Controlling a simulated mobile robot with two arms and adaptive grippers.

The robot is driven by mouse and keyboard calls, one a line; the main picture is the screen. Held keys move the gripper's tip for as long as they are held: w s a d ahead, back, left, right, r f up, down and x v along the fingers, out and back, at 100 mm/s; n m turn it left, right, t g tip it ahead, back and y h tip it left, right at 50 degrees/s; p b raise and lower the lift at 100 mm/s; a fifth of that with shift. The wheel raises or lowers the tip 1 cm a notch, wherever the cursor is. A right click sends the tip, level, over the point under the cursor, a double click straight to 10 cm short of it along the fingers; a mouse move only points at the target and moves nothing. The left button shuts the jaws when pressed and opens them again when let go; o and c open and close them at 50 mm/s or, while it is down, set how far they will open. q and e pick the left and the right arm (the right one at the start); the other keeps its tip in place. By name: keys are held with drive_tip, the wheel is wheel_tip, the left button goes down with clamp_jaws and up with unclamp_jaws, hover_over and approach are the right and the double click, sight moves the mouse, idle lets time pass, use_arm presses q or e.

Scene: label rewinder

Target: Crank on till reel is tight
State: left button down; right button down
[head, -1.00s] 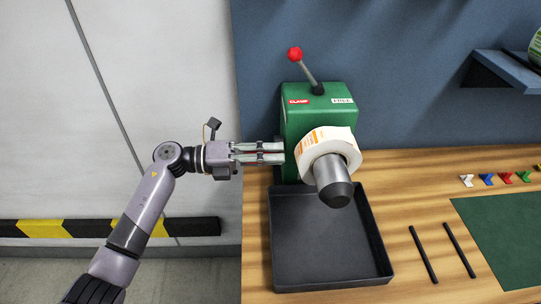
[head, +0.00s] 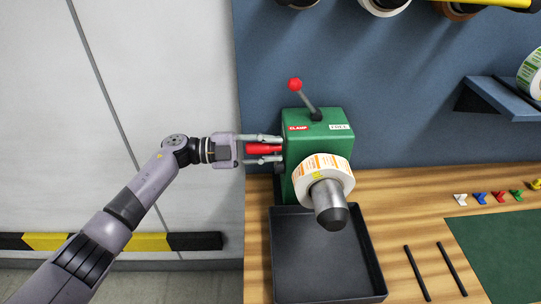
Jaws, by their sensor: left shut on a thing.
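The green rewinder (head: 318,137) stands on the wooden bench against the blue wall. A white and orange label reel (head: 324,178) sits on its grey spindle (head: 328,207). A lever with a red ball knob (head: 295,85) rises from the top, leaning left, between labels that appear to read CLAMP and FREE. My left gripper (head: 264,149) is at the rewinder's left side, its fingers above and below a red crank handle (head: 263,148), shut on it. The crank arm is mostly hidden. My right gripper is not in view.
A black tray (head: 378,284) lies below the spindle. Two black rods (head: 417,273) and a green mat (head: 500,245) lie to its right. Small coloured clips (head: 481,199) line the bench, and a blue shelf (head: 513,103) juts from the wall.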

sight(285, 139)
use_arm(q)
drive_tip(key=shift+w+a+r+n+b, duration=0.1)
drive_tip(key=shift+w+r+n+b, duration=0.15)
drive_tip(key=shift+w+n, duration=0.6)
drive_tip(key=shift+w+r+n+b, duration=0.25)
drive_tip(key=shift+w+n, duration=0.45)
drive_tip(key=shift+n, duration=0.25)
drive_tip(key=c, duration=1.7)
unclamp_jaws()
drive_tip(key=o, duration=0.4)
drive_tip(key=shift+w+f, duration=0.1)
drive_tip(key=shift+f, duration=0.25)
drive_tip(key=a, duration=1.2)
